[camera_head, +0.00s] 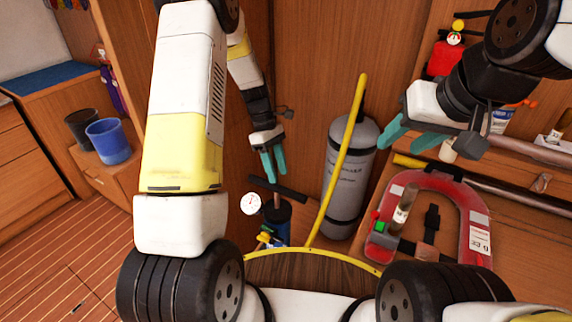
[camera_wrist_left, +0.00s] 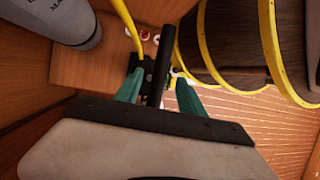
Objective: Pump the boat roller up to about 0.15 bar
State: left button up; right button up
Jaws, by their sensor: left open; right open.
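A floor pump (camera_head: 276,220) with a dark T-handle (camera_head: 277,189) stands low in the middle of the head view. A white round gauge (camera_head: 251,203) shows beside it. My left gripper (camera_head: 273,165) is open just above the handle. In the left wrist view, the dark handle bar (camera_wrist_left: 162,65) appears between its open teal fingers (camera_wrist_left: 157,93); contact cannot be told. A grey printed cylinder (camera_head: 347,185), apparently the boat roller, stands upright right of the pump, and shows in the wrist view (camera_wrist_left: 70,20). My right gripper (camera_head: 415,137) is open and empty, further right. The gauge reading is too small to tell.
A yellow hose-like line (camera_head: 344,150) passes in front of the cylinder. A red horseshoe buoy (camera_head: 383,218) lies on the right bench. A blue cup (camera_head: 108,141) and a dark cup (camera_head: 80,128) stand at left. A red extinguisher (camera_head: 440,60) hangs at upper right. The left floor is clear.

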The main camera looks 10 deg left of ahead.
aim_at(282, 190)
pick_arm(q)
jog(key=shift+r, duration=0.2)
jog(key=shift+s+d+y, duration=0.4)
jog(key=shift+y, duration=0.3)
jog(key=shift+s+d+r+t+y, duration=0.2)
jog(key=shift+d+t+y, duration=0.1)
jog(key=shift+y, duration=0.3)
jog(key=shift+w+d+r+t+y, duration=0.1)
jog(key=shift+d+r+t+y, duration=0.15)
jog(key=shift+d+t+y, duration=0.4)
jog(key=f, duration=0.2)
jog(key=s+f, duration=0.1)
jog(key=f, duration=0.2)
jog(key=a+f, duration=0.1)
jog(key=f, duration=0.1)
jog(key=shift+s+f, duration=0.15)
jog(key=shift+f, duration=0.15)
